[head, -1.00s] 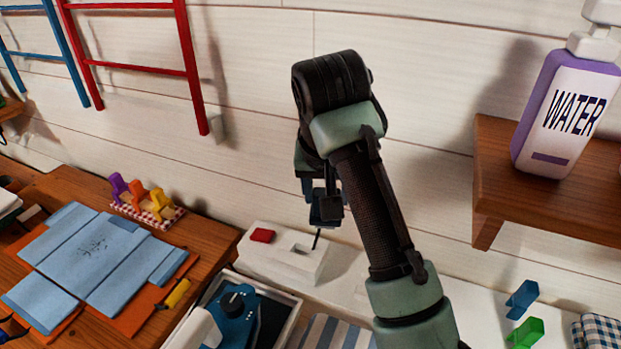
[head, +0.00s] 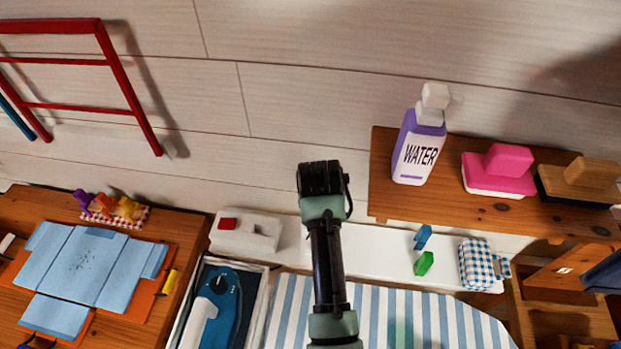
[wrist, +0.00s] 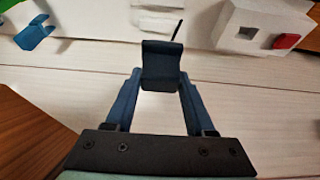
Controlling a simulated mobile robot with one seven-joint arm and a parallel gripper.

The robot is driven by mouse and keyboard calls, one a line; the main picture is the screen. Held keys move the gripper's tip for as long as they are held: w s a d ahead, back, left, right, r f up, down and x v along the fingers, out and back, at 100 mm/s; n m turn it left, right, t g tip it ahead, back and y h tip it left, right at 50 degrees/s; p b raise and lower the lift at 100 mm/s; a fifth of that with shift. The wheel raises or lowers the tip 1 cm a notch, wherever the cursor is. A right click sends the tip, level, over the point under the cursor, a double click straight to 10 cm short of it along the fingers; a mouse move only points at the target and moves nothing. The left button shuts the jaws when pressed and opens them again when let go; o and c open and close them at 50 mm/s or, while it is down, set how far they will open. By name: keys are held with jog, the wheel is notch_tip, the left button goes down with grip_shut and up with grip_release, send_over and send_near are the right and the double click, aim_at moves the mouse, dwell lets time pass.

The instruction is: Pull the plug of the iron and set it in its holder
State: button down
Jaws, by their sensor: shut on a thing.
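The iron (head: 228,308), blue with a pale handle and a black dial, lies in a grey-rimmed tray (head: 254,321) at the lower left of the head view. My gripper (wrist: 160,82) is shut on a dark blue plug (wrist: 161,62), with a thin dark rod or cord sticking out beyond it. The white socket block (head: 262,236) with a red switch (head: 228,224) stands by the wall; its square opening (wrist: 247,33) looks empty in the wrist view. The plug is clear of the block. In the head view my arm hides the gripper and plug. I cannot identify the holder with certainty.
A blue-striped board (head: 420,312) lies in front. A blue clip (head: 423,236), a green clip (head: 424,263) and a checked item (head: 476,264) are to the right. The wall shelf (head: 455,205) carries a water bottle (head: 418,150) and brushes. Folded blue cloth (head: 85,262) lies left.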

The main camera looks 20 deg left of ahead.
jog(key=shift+s+d+f, duration=0.25)
jog(key=shift+d, duration=0.1)
jog(key=shift+f+b, duration=3.75)
jog(key=shift+f, duration=0.15)
jog(key=shift+f+b, duration=0.45)
jog(key=shift+f, duration=0.4)
jog(key=shift+f, duration=0.25)
jog(key=shift+c, duration=0.9)
grip_release()
